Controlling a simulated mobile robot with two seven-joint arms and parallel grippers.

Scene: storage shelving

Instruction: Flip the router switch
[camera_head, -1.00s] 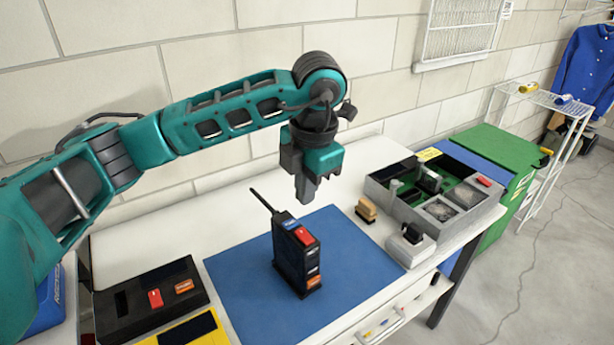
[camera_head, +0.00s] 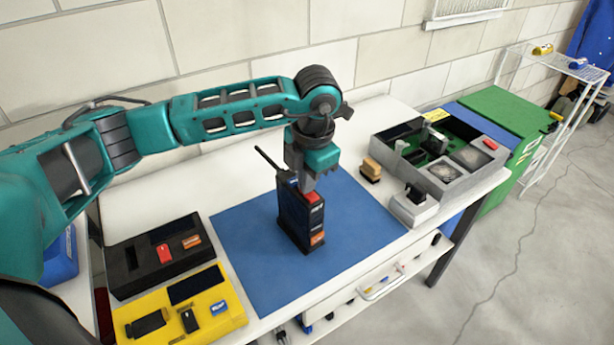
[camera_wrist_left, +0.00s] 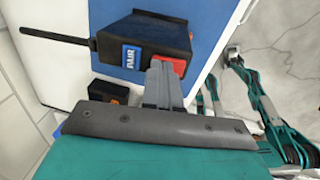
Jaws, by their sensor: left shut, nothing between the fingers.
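The router (camera_head: 299,225) is a dark upright box with a thin antenna, standing on the blue mat (camera_head: 245,262). It also shows in the left wrist view (camera_wrist_left: 145,35). A red switch (camera_wrist_left: 172,66) sits on its top beside a blue label (camera_wrist_left: 131,57). My left gripper (camera_head: 308,188) points down, shut and empty, with its fingertips at the router's top by the red switch. In the left wrist view the fingertips overlap the switch's near edge; I cannot tell whether they press it. My right gripper is not in view.
A black panel (camera_head: 125,258) and a yellow panel (camera_head: 215,320) lie left of the mat. A grey compartment tray (camera_head: 425,180), a small brown block (camera_head: 371,170) and a white-grey box (camera_head: 412,213) stand to the right. The white table behind the mat is clear.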

